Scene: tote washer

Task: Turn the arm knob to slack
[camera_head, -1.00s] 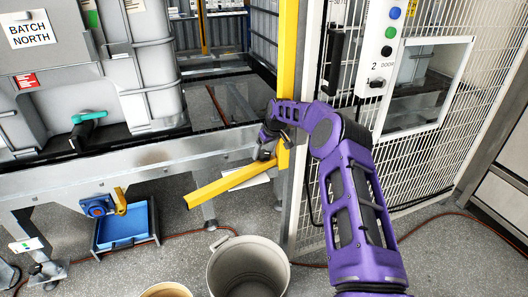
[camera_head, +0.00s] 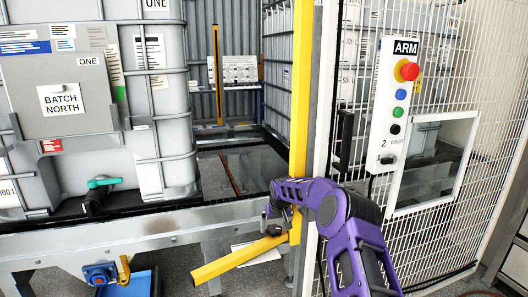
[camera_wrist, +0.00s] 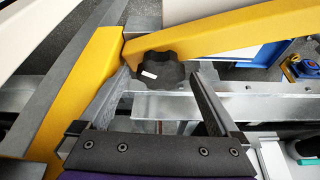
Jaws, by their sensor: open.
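A black lobed knob (camera_wrist: 158,72) with a white mark sits at the joint of a yellow arm (camera_wrist: 235,30) and a yellow post (camera_wrist: 85,90) in the wrist view. My gripper (camera_wrist: 162,76) is open, with one finger on each side of the knob, the tips near its level. I cannot tell whether a finger touches it. In the head view my gripper (camera_head: 270,213) is at the post's lower part, above the sloping yellow arm (camera_head: 238,258). The knob is small and dark there (camera_head: 274,230), partly hidden by my gripper.
A white control panel (camera_head: 393,120) labelled ARM, with a red button and several others, stands on the mesh fence (camera_head: 455,190) at right. A grey tank labelled BATCH NORTH (camera_head: 65,70) stands at left. A steel frame rail (camera_head: 150,240) runs below it.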

